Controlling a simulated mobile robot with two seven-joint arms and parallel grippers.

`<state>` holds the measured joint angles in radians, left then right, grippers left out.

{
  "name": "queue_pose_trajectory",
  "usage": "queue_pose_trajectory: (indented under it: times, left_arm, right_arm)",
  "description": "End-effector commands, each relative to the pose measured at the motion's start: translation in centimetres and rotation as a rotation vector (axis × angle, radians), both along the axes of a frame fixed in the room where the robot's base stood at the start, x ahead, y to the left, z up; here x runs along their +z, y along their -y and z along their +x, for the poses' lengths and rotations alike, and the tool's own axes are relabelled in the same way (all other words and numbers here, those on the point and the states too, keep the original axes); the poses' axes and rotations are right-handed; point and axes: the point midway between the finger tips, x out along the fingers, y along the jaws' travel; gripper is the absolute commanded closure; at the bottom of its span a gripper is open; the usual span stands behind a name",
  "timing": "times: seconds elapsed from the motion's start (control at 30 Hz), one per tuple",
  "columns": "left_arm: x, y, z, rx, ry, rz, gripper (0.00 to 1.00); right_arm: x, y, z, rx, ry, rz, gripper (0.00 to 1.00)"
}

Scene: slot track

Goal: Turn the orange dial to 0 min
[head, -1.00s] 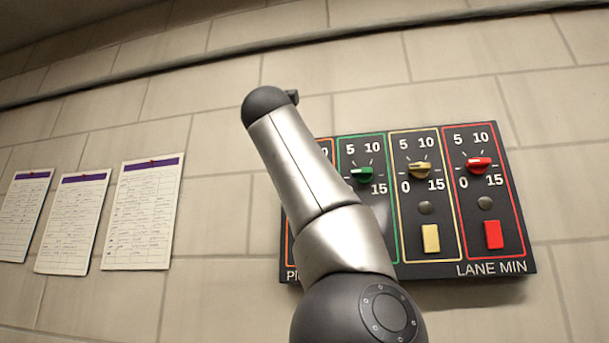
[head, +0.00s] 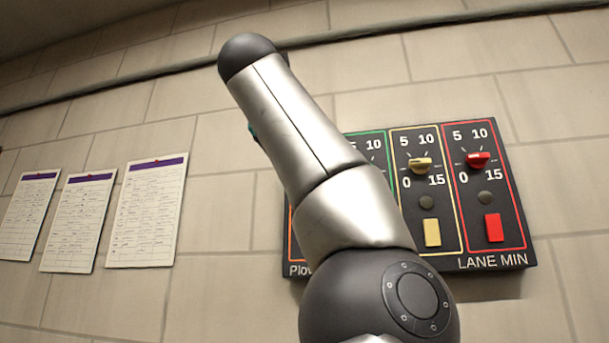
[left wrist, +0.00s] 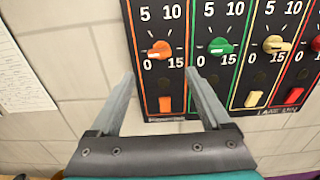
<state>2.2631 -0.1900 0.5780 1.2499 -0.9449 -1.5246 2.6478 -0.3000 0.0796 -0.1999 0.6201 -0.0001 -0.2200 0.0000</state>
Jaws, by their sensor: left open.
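The orange dial (left wrist: 160,50) shows in the left wrist view on the leftmost panel lane, with 0, 5, 10 and 15 around it. Its bar lies nearly level; I cannot tell for sure which mark it points at. My left gripper (left wrist: 161,74) is open, its two fingers reaching up either side of the lane just below the dial, with nothing between them. The fingers look apart from the dial. In the head view my arm hides the orange dial and the gripper's fingers. My right gripper is in neither view.
The dark panel (head: 518,262) on the tiled wall also bears a green dial (left wrist: 221,46), a yellow dial (left wrist: 275,44) and a red dial (head: 478,160). An orange button (left wrist: 165,104) sits below the orange dial. Several paper sheets (head: 147,215) hang left of the panel.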

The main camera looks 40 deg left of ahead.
Motion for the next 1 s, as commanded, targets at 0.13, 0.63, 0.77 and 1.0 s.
queue_pose_trajectory:
  times: [0.13, 0.63, 0.77, 1.0]
  left_arm:
    - [-0.1, 1.7, -3.2, 0.000, 0.004, 0.001, 0.19]
    - [0.0, 3.7, -6.7, 0.000, -0.002, -0.001, 0.19]
    - [0.0, 3.7, -6.7, 0.000, -0.001, 0.000, 0.19]
    - [0.0, 3.7, -6.7, 0.000, -0.002, -0.001, 0.19]
  right_arm:
    - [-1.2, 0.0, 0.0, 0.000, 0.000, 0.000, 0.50]
    - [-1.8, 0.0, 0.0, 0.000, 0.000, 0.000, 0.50]
    - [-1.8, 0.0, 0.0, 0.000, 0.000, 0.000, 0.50]
    - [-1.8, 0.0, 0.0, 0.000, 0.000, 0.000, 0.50]
